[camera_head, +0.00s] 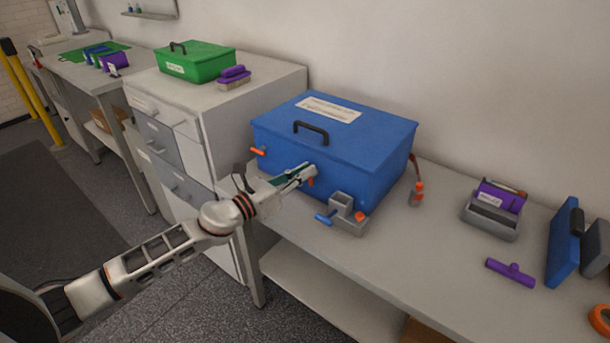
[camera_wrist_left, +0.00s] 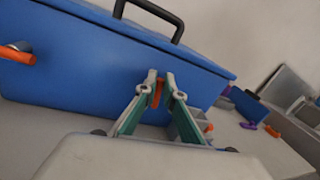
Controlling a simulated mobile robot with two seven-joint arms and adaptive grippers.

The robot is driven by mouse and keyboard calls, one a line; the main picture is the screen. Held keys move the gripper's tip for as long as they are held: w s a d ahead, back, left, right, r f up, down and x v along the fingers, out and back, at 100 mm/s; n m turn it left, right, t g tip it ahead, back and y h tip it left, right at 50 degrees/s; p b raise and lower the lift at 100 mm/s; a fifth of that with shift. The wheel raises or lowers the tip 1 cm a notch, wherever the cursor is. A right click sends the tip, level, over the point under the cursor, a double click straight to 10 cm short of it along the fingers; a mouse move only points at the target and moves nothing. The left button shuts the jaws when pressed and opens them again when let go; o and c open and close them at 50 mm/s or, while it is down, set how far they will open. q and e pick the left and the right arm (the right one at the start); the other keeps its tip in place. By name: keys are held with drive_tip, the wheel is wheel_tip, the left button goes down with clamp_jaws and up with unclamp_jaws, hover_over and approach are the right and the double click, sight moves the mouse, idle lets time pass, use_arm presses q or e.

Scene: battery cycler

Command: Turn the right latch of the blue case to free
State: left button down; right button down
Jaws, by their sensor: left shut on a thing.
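The blue case (camera_head: 345,150) stands closed on the workbench, with a black handle and a white label on its lid. Its right latch, an orange lever (camera_head: 311,182), is on the front face; in the wrist view this right latch (camera_wrist_left: 157,94) points roughly up and down between my fingertips. The left latch (camera_head: 258,151) is also orange and lies roughly sideways, as it does in the wrist view (camera_wrist_left: 18,55). My left gripper (camera_head: 306,171) is shut on the right latch, its fingers (camera_wrist_left: 161,82) on either side of it. My right gripper is not in view.
A grey holder (camera_head: 347,211) with blue and orange parts stands close in front of the case. A green case (camera_head: 196,65) sits on the cabinet behind left.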

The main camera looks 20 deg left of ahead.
use_arm(q)
drive_tip(key=n+t, duration=0.1)
drive_tip(key=n, duration=0.5)
drive_tip(key=a+f+n+t+y+b, duration=0.1)
drive_tip(key=n, duration=0.4)
drive_tip(key=f+n+t+y, duration=0.1)
drive_tip(key=n, duration=0.5)
drive_tip(key=shift+w+a+f+n+b, duration=0.2)
drive_tip(key=shift+w+a+n+b, duration=0.1)
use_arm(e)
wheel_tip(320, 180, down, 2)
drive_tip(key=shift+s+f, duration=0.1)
use_arm(q)
drive_tip(key=c, duration=2.2)
unclamp_jaws()
drive_tip(key=shift+o, duration=0.2)
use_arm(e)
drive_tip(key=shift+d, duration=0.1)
